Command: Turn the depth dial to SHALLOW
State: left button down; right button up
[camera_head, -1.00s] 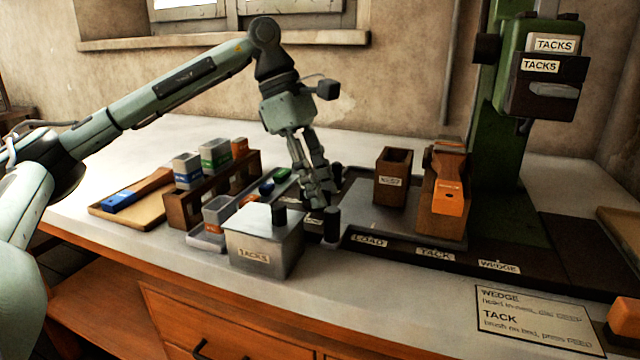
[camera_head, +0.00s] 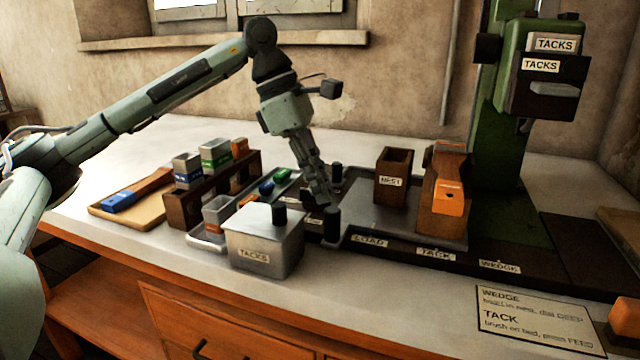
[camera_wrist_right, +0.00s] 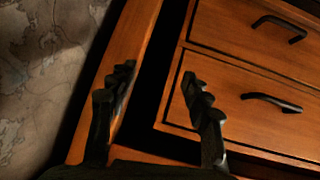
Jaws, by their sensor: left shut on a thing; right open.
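My left gripper (camera_head: 321,200) points down at the left end of the press's sliding bed (camera_head: 375,212). Its fingers are close together at a black upright handle (camera_head: 332,224) by the LOAD label and look shut on it; the exact contact is hard to see. A second black handle (camera_head: 336,176) stands behind. The green press (camera_head: 495,130) stands at the right with TACKS labels on its dark head (camera_head: 548,88). I cannot make out a depth dial or a SHALLOW mark. My right gripper (camera_wrist_right: 155,90) is open and empty in the right wrist view, above the drawer fronts.
A TACKS box (camera_head: 264,245) stands just left of the handle. A wooden rack (camera_head: 190,208) of small boxes and a brush board (camera_head: 125,212) are further left. A NEST block (camera_head: 393,175) and an orange-topped wooden block (camera_head: 446,195) stand on the bed. An instruction card (camera_head: 530,318) lies in front.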

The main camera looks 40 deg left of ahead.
pick_arm(q)
jog(key=shift+n+t, duration=0.4)
jog(key=shift+n, duration=0.5)
jog(key=shift+n+t, duration=0.3)
jog(key=shift+n, duration=0.6)
jog(key=n+y, duration=0.1)
jog(key=n, duration=0.1)
jog(key=shift+w+a+n+t, duration=0.1)
jog(key=shift+w+n+t, duration=0.05)
jog(key=shift+n+t, duration=0.25)
jog(key=n+y, duration=0.1)
jog(key=n, duration=0.2)
jog(key=n+y+p, duration=0.1)
jog(key=n+y, duration=0.1)
jog(key=n, duration=0.2)
jog(key=shift+a+r+t+p, duration=0.1)
jog(key=shift+a+t+p, duration=0.05)
jog(key=shift+t+p, duration=0.2)
jog(key=shift+a+n+y, duration=0.15)
jog(key=shift+n+y, duration=0.45)
jog(key=shift+n, duration=0.9)
pick_arm(e)
jog(key=s+d+f+m+g+h, duration=0.1)
jog(key=s+d+f+g+h, duration=0.1)
jog(key=s+d+f+g, duration=0.2)
jog(key=shift+s+d+f+g, duration=0.15)
jog(key=shift+s+d+g, duration=0.35)
jog(key=shift+s+d, duration=1.3)
jog(key=shift+s+a, duration=0.3)
jog(key=shift+s, duration=0.05)
